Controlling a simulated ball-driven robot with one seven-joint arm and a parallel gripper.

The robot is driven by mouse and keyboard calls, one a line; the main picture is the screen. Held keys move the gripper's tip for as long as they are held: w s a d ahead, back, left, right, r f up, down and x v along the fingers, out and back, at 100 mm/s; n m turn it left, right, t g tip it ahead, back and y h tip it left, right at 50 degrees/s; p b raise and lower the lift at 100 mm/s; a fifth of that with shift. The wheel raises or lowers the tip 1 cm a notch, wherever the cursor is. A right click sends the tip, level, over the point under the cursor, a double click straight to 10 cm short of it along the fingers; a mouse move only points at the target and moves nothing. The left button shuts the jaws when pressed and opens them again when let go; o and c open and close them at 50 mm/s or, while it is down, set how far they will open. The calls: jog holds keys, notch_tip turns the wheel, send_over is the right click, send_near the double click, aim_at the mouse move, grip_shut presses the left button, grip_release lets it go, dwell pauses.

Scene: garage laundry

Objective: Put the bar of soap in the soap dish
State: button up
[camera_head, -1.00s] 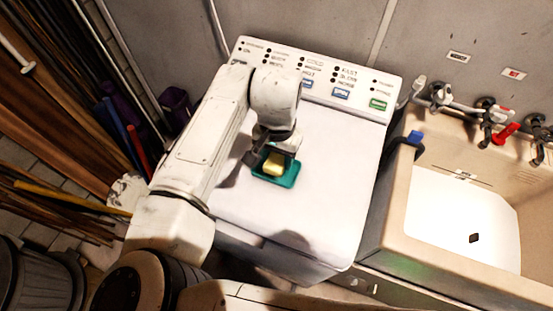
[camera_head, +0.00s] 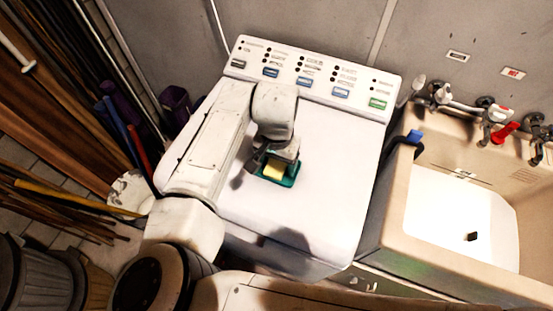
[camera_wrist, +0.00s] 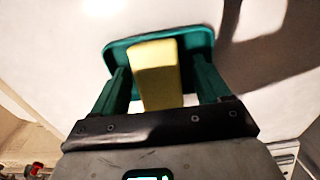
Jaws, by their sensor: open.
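The yellow bar of soap (camera_head: 273,171) is at the teal soap dish (camera_head: 291,181), which lies on the white top of the washing machine. In the wrist view the soap (camera_wrist: 156,70) stretches from over the dish (camera_wrist: 197,38) back between my gripper's fingers. My gripper (camera_head: 275,159) is low over the dish, its fingers on both sides of the soap. In the wrist view my gripper (camera_wrist: 160,78) is open, with a gap on each side of the soap. The soap's underside is hidden, so I cannot tell how fully it rests in the dish.
The washing machine top (camera_head: 330,165) is clear around the dish. Its control panel (camera_head: 315,82) rises at the back. A beige sink (camera_head: 393,225) with taps stands to the right. Poles and boards (camera_head: 60,90) lean at the left.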

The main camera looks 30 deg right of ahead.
aim_at(277, 162)
notch_tip(277, 162, up, 12)
dwell(0.6)
dwell(0.5)
